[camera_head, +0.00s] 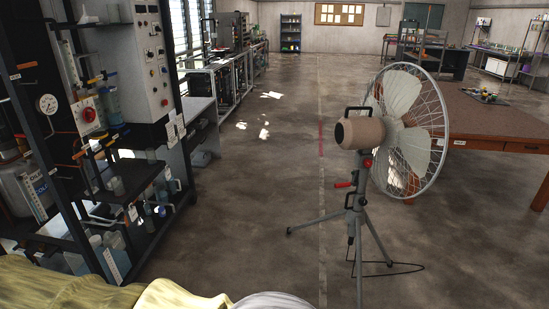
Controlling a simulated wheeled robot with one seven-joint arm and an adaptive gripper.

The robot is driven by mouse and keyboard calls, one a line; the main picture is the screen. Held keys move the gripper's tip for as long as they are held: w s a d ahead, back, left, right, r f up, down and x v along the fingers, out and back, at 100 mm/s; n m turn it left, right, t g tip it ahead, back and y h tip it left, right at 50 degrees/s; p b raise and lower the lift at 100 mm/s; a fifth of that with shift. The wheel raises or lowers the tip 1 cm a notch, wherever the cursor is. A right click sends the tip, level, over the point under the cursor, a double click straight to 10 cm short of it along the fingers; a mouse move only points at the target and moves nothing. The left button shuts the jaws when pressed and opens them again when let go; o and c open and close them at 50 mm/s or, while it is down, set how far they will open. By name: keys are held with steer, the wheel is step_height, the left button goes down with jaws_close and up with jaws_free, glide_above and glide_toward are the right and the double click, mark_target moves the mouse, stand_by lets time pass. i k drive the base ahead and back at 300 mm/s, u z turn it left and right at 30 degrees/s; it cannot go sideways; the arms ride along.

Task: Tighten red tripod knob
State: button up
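A large white-bladed fan in a wire cage (403,110) stands on a grey tripod (357,212) on the floor, right of centre. Its motor housing (362,133) is pinkish and faces me. A small red knob (367,163) sits just below the housing at the top of the stand. A red-ended handle (343,185) sticks out to the left lower on the post. I cannot tell from this view how tight either one is. My gripper is not in view.
A dark rack (130,205) with bottles and tubing stands close on the left. A brown table (480,118) is behind the fan at right. A dark cable (408,271) lies by the tripod's feet. The floor (235,220) between rack and tripod is clear. Yellowish material (120,292) fills the bottom left.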

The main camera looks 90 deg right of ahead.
mark_target(368, 162)
steer(key=z, duration=2.7)
